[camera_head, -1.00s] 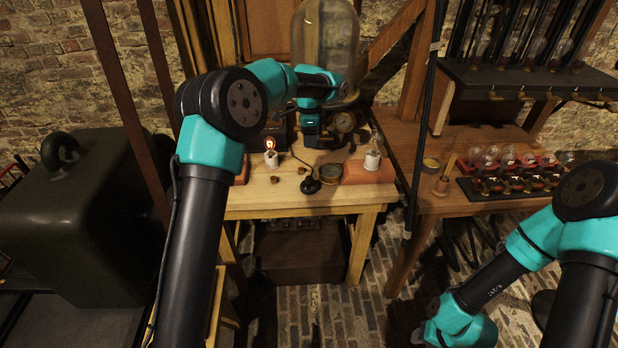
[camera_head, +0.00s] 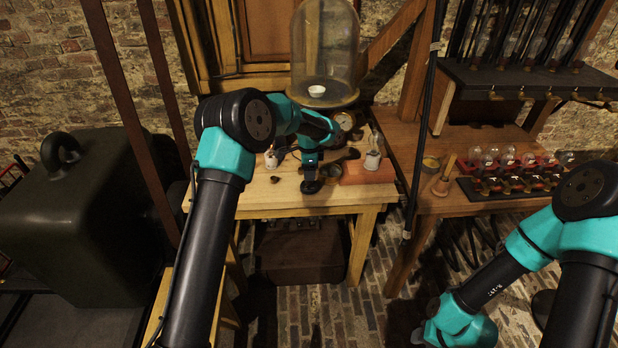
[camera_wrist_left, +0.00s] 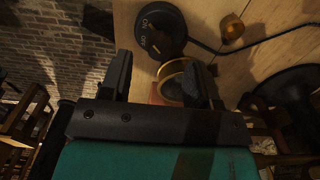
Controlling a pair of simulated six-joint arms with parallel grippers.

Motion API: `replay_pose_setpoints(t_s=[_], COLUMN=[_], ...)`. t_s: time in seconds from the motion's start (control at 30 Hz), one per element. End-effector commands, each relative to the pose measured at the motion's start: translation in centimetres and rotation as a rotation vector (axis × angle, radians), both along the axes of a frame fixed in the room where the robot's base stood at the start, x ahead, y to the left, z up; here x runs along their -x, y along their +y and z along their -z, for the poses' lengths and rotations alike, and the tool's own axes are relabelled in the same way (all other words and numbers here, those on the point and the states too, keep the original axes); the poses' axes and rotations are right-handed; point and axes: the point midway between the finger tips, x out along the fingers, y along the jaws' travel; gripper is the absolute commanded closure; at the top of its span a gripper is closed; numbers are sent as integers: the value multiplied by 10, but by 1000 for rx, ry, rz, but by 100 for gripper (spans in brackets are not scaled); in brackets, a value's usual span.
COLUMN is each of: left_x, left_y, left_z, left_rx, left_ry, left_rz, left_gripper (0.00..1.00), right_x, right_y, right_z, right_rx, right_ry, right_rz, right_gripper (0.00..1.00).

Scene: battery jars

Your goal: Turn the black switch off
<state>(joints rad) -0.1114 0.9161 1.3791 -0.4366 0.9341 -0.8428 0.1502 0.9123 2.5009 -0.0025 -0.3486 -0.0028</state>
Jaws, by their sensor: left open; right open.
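The black switch (camera_wrist_left: 160,32) is a round knob-like unit with ON and OFF lettering and a black cable, on the wooden table. In the left wrist view it lies beyond and between my left fingers, apart from them as far as I can tell. My left gripper (camera_wrist_left: 158,80) is open and empty. In the head view my left gripper (camera_head: 311,186) points down at the front of the table and covers most of the switch. My right gripper (camera_head: 420,335) hangs low at the bottom right, away from the table; its dark fingers are hard to make out.
A brass-rimmed round instrument (camera_wrist_left: 185,68) sits by the left fingers. Small lamps stand left (camera_head: 271,160) and right (camera_head: 373,160), the right one by a terracotta block (camera_head: 366,174). A glass dome (camera_head: 325,50) is behind. A bulb rack (camera_head: 505,188) stands right.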

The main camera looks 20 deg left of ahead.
Motion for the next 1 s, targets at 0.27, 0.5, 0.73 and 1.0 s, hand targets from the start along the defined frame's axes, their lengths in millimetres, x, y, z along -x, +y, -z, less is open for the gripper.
replay_pose_setpoints(t_s=[0.27, 0.5, 0.73, 1.0], left_x=[0, 0, 0, 0], left_y=[0, 0, 0, 0], left_z=[33, 36, 36, 36], left_rx=[0, 1, 1, 1], left_ry=[1, 0, 0, 0], left_rz=[0, 0, 0, 0], left_gripper=[44, 44, 55, 81], right_x=[0, 0, 0, 0], right_y=[0, 0, 0, 0], right_z=[0, 0, 0, 0], right_rx=[0, 0, 0, 0], right_ry=[0, 0, 0, 0], right_rz=[0, 0, 0, 0], right_gripper=[57, 57, 57, 57])
